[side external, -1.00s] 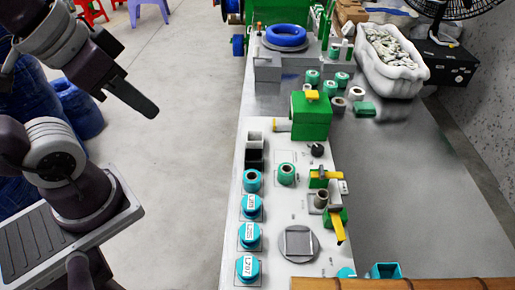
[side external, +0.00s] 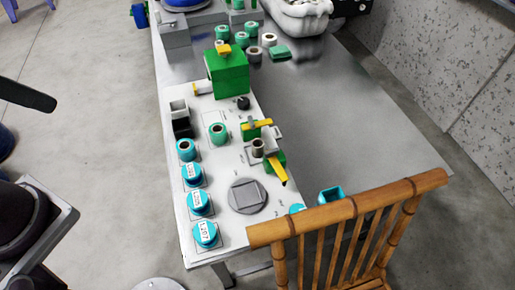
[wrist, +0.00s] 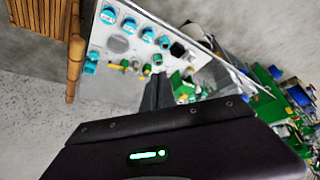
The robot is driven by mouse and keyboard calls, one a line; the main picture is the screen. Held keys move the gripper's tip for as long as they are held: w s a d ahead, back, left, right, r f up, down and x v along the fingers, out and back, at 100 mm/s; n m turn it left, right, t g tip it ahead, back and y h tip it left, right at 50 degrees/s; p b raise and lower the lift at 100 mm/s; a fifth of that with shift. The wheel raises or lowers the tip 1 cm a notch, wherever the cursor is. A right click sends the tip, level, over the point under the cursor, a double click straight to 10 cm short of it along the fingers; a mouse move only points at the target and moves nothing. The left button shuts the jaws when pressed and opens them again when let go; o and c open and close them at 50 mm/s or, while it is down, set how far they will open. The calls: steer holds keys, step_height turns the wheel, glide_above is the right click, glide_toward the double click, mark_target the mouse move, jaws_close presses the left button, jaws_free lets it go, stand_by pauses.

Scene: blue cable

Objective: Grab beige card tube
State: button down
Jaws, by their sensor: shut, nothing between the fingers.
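A short beige-brown tube (side external: 258,148) stands upright on the white panel, beside the green and yellow clamps. Two other pale tubes, one greyish (side external: 254,54) and one cream (side external: 269,40), stand farther back among green rolls, so I cannot be sure which is the card tube. My gripper (side external: 52,103) is at the left edge of the side view, over the floor and well apart from the table. Its dark fingers (wrist: 156,88) are shut and empty in the wrist view.
The white panel (side external: 226,185) carries blue-capped spools (side external: 199,203), a green box (side external: 228,72) and a round grey disc (side external: 247,196). A bamboo chair (side external: 350,210) stands at the near side. The grey tabletop (side external: 345,120) right of the panel is mostly clear.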

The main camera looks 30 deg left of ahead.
steer(key=c, duration=1.2)
jaws_free()
steer(key=shift+c, duration=0.2)
